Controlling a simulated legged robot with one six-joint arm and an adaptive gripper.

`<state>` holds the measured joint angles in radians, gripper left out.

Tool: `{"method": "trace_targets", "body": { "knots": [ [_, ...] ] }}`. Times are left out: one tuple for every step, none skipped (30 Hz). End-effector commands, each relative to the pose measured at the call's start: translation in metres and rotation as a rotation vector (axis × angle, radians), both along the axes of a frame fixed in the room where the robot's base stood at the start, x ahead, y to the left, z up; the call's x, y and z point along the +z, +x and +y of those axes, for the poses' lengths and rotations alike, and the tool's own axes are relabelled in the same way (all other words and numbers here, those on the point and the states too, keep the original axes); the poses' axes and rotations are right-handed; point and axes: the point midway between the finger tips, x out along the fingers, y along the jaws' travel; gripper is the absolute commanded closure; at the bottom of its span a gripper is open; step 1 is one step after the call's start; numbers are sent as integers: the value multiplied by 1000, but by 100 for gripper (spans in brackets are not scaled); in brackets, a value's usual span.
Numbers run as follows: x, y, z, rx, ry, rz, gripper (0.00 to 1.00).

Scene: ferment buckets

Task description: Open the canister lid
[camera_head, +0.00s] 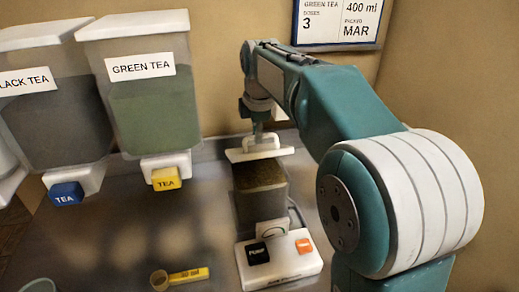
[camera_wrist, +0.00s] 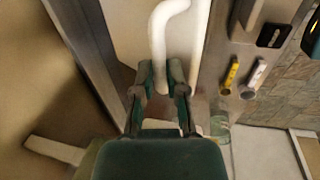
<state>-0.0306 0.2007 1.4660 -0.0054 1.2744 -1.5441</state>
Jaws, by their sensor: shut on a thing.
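The canister (camera_head: 260,202) is a clear box with dark greenish-brown contents, standing behind a white pump base in the head view. Its white lid (camera_head: 236,155) with a white handle (camera_head: 268,143) is at the canister's top and looks slightly tilted. I cannot tell whether a gap separates lid and canister. My gripper (camera_head: 261,132) reaches down from above onto the handle. In the wrist view, my gripper (camera_wrist: 165,80) is shut on the white bent handle (camera_wrist: 160,35), one finger on each side. The lid's pale top (camera_wrist: 128,28) shows beside it.
Black tea (camera_head: 60,110) and green tea (camera_head: 155,105) dispensers stand at the left. The pump base (camera_head: 280,265) has black and orange buttons. A yellow-handled scoop (camera_head: 185,276) lies on the metal counter (camera_head: 120,235). A wall sign (camera_head: 340,22) hangs behind my arm.

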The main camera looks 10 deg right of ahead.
Motion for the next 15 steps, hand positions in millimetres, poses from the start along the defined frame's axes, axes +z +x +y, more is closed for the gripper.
{"method": "trace_targets", "body": {
  "knots": [
    [1,9,0,0,0,0,100],
    [4,13,0,0,0,2,100],
    [7,18,0,0,0,1,100],
    [9,22,0,0,0,3,100],
    [11,26,0,0,0,4,100],
    [13,31,0,0,0,4,100],
    [16,35,0,0,0,4,100],
    [17,40,0,0,0,4,100],
    [20,45,0,0,0,4,100],
    [21,49,0,0,0,6,100],
    [22,54,0,0,0,6,100],
    [24,59,1,0,0,7,100],
    [25,64,1,0,0,6,100],
    [26,68,1,0,0,7,100],
    [28,74,1,0,0,8,100]
  ]
}}
